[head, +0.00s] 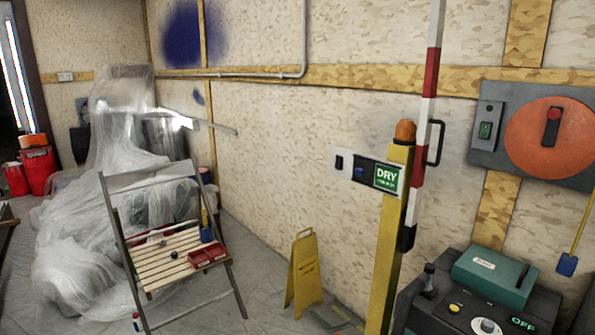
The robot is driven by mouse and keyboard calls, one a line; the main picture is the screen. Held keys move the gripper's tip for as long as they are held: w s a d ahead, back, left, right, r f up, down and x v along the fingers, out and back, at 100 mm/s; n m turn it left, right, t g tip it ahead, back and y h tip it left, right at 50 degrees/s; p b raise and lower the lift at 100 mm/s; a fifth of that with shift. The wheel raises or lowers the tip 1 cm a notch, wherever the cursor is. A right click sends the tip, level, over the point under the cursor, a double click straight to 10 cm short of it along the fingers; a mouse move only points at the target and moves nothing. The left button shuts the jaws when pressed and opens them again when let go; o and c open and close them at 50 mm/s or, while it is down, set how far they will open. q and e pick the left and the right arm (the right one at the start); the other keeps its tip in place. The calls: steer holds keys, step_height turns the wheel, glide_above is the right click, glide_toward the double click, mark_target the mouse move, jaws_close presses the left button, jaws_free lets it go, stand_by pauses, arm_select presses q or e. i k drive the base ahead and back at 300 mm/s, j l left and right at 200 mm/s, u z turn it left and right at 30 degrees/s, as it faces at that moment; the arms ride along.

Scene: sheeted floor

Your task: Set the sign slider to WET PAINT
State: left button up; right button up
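The sign slider (347,174) is a pale horizontal plate mounted on a yellow post (388,255), right of the middle in the head view. Its right end shows a green panel (386,177) reading DRY, with smaller unreadable text below. No WET PAINT wording can be read. Neither of my grippers is in view.
A red-and-white pole (424,120) with a black handle stands beside the post. A folding wooden chair (170,262), a yellow floor sign (303,275) and plastic-wrapped furniture (85,235) are left. A control console (450,305) and wall panel (487,128) are right.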

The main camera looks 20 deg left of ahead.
mark_target(363, 170)
steer(key=u, duration=0.15)
steer(key=i+j+z, duration=0.2)
steer(key=i+z, duration=0.15)
steer(key=i, duration=0.2)
steer(key=i+j+z, duration=0.4)
steer(key=i, duration=0.15)
steer(key=i+j+z, duration=0.35)
steer(key=i+j, duration=0.15)
